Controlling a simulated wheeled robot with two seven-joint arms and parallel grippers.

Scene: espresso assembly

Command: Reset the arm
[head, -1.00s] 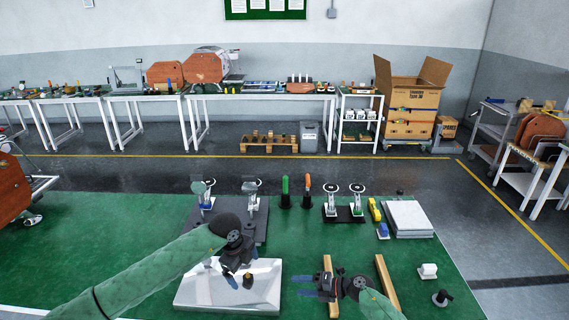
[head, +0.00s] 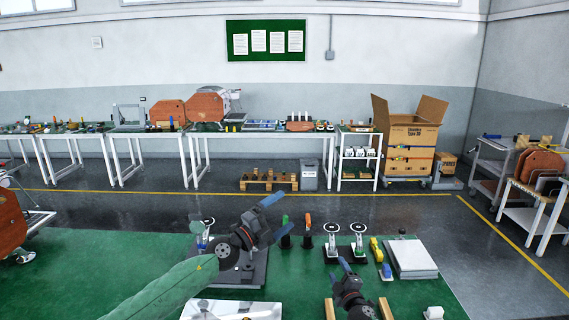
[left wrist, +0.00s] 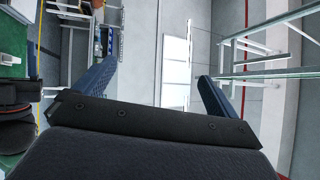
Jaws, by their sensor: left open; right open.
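My left gripper (head: 279,216) is raised over the green table, in front of the dark fixture plate (head: 252,272) in the head view. Its blue fingers are apart and empty. In the left wrist view its two fingers (left wrist: 155,82) stand wide apart with only the room behind them. My right gripper (head: 346,268) is low at the front of the table near two wooden bars (head: 386,309), with fingers apart and nothing seen between them.
Two clamps on a black base (head: 345,252), a yellow item (head: 375,249), a blue item (head: 386,271) and a grey-white block (head: 412,258) are to the right.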

